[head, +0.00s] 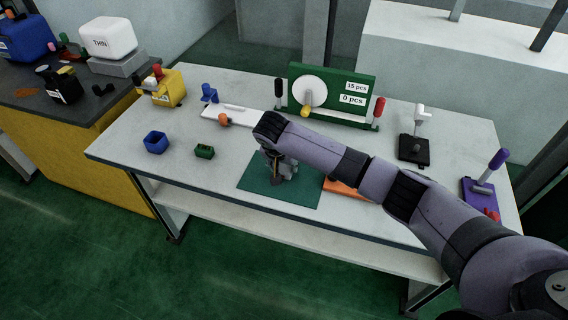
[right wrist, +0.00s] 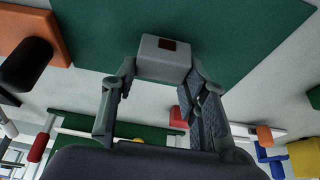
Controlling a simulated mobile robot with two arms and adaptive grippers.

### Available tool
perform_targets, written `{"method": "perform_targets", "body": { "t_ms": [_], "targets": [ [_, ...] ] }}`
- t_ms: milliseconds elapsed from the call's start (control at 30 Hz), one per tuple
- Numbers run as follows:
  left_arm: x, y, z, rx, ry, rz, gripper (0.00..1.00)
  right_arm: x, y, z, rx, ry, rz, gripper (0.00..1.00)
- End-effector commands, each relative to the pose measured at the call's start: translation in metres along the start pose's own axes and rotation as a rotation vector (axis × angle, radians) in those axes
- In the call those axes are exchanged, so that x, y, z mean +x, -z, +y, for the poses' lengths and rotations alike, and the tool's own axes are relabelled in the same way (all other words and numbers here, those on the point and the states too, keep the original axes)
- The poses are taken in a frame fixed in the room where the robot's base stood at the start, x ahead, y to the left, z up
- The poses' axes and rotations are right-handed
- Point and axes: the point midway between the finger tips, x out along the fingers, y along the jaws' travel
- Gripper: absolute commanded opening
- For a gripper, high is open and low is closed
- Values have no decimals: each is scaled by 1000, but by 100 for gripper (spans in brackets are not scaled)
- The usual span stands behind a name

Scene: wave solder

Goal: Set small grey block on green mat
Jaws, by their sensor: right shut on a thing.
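The green mat (head: 302,192) lies flat at the front middle of the white table. My right gripper (head: 280,177) points down over the mat. The right wrist view shows the small grey block (right wrist: 163,58), with a dark brown square on its face, between the fingertips of my right gripper (right wrist: 163,72), which is shut on it. The mat (right wrist: 100,30) fills the view behind the block. Whether the block touches the mat I cannot tell. In the head view the block is hard to make out from the fingers. My left gripper is not in view.
An orange mat (head: 341,188) lies right of the green mat, partly behind my arm. A blue bin (head: 156,142) and a small green bin (head: 204,152) stand left. A green panel (head: 345,82) with a white dial stands behind. A black fixture (head: 413,150) is at right.

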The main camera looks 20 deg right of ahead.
Motion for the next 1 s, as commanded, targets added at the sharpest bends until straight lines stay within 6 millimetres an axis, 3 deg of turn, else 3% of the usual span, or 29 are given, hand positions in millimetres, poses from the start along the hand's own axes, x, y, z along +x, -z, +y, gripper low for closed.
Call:
{"method": "perform_targets", "body": {
  "t_ms": [633, 667, 1000],
  "targets": [
    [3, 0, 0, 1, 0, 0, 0, 9, -4, 0, 0, 0, 0, 13],
    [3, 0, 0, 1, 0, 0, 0, 9, -4, 0, 0, 0, 0, 43],
    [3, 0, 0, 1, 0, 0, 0, 8, -4, 0, 0, 0, 0, 64]
  ]
}}
